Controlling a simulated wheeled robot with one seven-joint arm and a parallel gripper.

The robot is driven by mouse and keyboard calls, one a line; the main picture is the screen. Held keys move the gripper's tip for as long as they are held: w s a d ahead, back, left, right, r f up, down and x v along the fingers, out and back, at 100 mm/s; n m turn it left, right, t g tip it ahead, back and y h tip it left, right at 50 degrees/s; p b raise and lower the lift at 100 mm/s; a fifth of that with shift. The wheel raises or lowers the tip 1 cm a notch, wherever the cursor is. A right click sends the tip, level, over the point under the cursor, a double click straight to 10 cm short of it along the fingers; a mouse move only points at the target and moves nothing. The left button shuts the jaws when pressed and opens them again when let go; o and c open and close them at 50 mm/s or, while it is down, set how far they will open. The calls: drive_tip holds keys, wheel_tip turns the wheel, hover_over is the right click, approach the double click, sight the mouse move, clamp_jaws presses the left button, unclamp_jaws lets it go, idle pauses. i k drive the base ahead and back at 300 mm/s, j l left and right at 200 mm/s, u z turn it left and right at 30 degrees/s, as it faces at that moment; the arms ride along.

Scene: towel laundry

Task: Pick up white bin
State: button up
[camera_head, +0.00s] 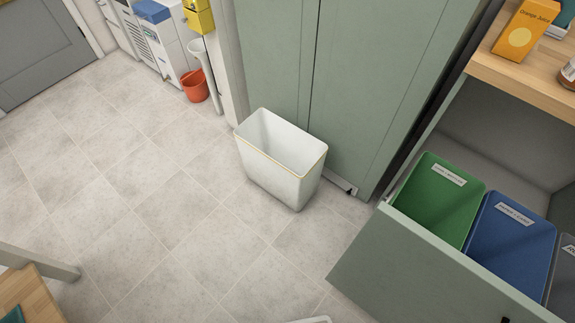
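The white bin (273,181) stands upright on the grey tiled floor, near the middle of the head view. It is a tapered open container with a thin tan rim, and the part of its inside that shows looks empty. Its back is close to the green cabinet doors; I cannot tell whether it touches them. My gripper is not in view. A small pale edge shows at the bottom of the picture, and I cannot tell what it is.
The tall green cabinet (340,85) stands behind the bin. To the right, an open drawer (420,262) holds a green bin (437,200), a blue bin (512,240) and a grey one. An orange bucket (195,86) stands at the back left. Floor left of the bin is clear.

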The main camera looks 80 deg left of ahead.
sight(286, 162)
drive_tip(key=i+u, duration=0.1)
drive_tip(key=u, duration=0.75)
drive_tip(key=j+u, duration=0.1)
drive_tip(key=u, duration=0.3)
drive_tip(key=k+j+u, duration=0.1)
drive_tip(key=u, duration=0.3)
drive_tip(key=j+u, duration=0.1)
drive_tip(key=u, duration=0.3)
drive_tip(key=j+u, duration=0.15)
drive_tip(key=u, duration=0.25)
